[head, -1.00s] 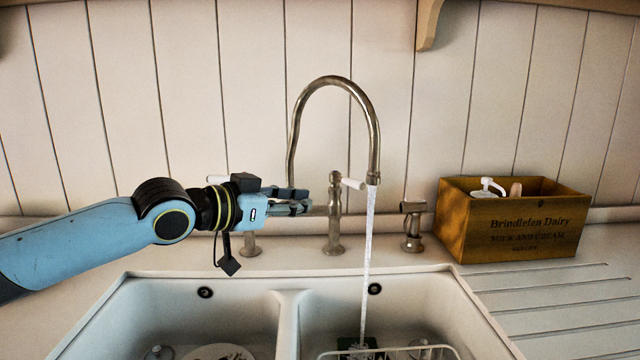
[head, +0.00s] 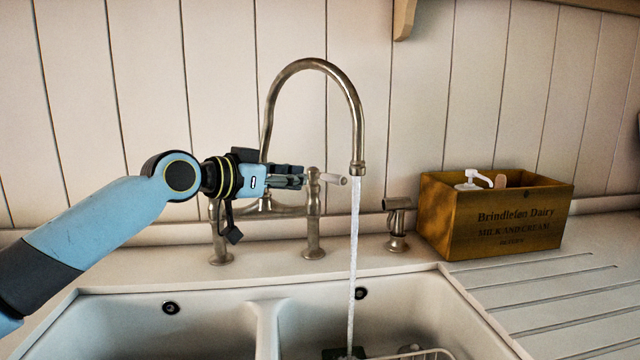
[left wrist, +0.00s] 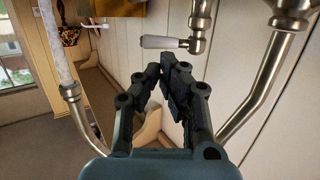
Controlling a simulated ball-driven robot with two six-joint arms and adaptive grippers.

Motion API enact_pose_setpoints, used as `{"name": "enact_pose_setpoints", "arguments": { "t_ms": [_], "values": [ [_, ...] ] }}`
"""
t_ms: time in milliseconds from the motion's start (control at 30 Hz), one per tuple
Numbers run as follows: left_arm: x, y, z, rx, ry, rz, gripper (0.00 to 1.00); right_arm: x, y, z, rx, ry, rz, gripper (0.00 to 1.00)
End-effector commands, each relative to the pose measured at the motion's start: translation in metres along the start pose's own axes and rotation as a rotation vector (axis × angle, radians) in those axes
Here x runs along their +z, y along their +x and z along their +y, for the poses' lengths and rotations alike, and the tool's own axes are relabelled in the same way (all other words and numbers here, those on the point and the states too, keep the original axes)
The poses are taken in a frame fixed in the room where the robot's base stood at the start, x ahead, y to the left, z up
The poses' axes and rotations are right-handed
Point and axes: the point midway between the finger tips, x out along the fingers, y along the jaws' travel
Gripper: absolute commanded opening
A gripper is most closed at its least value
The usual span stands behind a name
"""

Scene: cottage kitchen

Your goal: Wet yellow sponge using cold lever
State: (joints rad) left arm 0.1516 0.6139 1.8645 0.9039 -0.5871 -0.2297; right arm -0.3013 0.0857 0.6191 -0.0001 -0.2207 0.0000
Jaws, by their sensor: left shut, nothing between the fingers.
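Water (head: 354,255) runs in a steady stream from the curved metal tap (head: 313,62) into the right basin. The white-handled lever on the tap's right side (head: 333,179) points to the right; it also shows in the left wrist view (left wrist: 160,42). My left gripper (head: 303,181) is shut and empty beside the tap's right post, its tips close to this lever. In the left wrist view its fingertips (left wrist: 163,72) are just below the lever handle, and I cannot tell whether they touch it. The other lever is hidden. I see no yellow sponge. My right gripper is not in view.
A double sink (head: 268,322) lies below, with a wire rack (head: 425,352) in the right basin. A dark object under the stream is too cut off to identify. A short side sprayer (head: 397,222) and a wooden dairy box (head: 490,230) stand to the right.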

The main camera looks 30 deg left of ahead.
Motion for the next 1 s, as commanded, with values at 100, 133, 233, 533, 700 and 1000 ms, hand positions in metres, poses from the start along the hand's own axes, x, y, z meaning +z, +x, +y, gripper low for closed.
{"name": "enact_pose_setpoints", "arguments": {
  "t_ms": [100,133,233,533,700,1000],
  "values": [
    [-0.002,0.026,0.001,0.001,-0.007,0.004,0.00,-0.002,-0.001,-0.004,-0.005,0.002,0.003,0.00],
    [-0.003,0.031,0.002,0.003,-0.005,0.004,0.00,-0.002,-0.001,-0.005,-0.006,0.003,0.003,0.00],
    [-0.002,0.047,0.001,0.001,-0.003,0.002,0.00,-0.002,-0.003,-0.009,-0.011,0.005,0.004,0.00],
    [0.000,0.067,0.001,0.000,0.001,0.000,0.00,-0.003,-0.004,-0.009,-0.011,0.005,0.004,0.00],
    [0.000,0.067,0.001,0.000,0.001,0.000,0.00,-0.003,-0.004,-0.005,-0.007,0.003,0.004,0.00],
    [-0.002,0.068,0.002,-0.015,-0.002,-0.001,0.00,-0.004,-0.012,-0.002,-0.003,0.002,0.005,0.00]
  ]
}}
